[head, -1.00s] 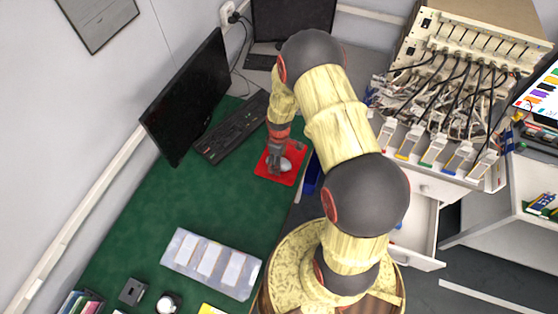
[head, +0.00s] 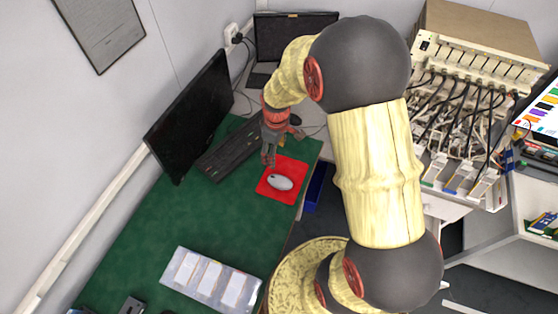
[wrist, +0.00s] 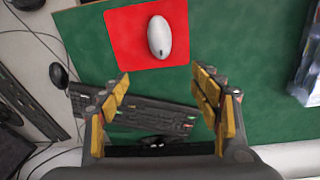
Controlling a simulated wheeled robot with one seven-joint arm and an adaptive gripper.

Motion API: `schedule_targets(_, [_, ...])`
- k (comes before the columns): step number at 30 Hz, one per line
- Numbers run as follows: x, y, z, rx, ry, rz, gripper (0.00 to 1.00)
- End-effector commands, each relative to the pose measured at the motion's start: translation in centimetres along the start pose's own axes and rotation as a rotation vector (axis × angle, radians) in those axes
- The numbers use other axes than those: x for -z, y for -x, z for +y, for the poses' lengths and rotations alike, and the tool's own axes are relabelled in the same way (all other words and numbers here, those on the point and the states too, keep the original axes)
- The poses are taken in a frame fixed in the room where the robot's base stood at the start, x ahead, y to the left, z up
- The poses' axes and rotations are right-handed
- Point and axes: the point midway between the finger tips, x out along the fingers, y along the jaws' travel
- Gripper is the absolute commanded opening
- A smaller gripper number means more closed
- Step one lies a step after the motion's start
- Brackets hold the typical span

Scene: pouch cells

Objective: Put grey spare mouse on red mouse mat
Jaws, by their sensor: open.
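The grey mouse (head: 281,182) lies on the red mouse mat (head: 290,164), well inside its edges, on the green desk cover. In the wrist view the mouse (wrist: 159,37) rests on the red mat (wrist: 122,37) at the top, beyond my fingertips. My gripper (head: 270,160) is at the mat's far left edge in the head view, apart from the mouse. In the wrist view my gripper (wrist: 163,88) is open and empty, with its fingers spread over the keyboard and green cover.
A black keyboard (head: 232,150) lies left of the mat, in front of a monitor (head: 190,115). A dark mouse (head: 295,120) is near the desk's far end. A tray with white pouches (head: 208,278) lies at the front. Green cover (head: 180,215) between is clear.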

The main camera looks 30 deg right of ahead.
Motion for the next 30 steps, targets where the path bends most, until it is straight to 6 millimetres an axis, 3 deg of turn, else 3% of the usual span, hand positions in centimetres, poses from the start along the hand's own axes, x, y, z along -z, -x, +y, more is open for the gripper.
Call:
schedule_targets(1, [0.6,3.8,-0.6,-0.027,-0.031,0.031,0.64])
schedule_targets(6, [0.2,14.4,-4.5,-0.083,-0.178,0.126,0.64])
schedule_targets(9, [-1.2,19.6,-7.3,-0.105,-0.265,0.189,0.64])
schedule_targets(13, [-3.8,24.8,-11.4,-0.118,-0.374,0.273,0.64])
schedule_targets(16, [-6.0,27.2,-14.0,-0.119,-0.447,0.332,0.64])
schedule_targets(21, [-8.7,29.1,-16.9,-0.110,-0.532,0.397,0.64])
schedule_targets(30, [-9.6,29.4,-17.8,-0.103,-0.563,0.414,0.64])
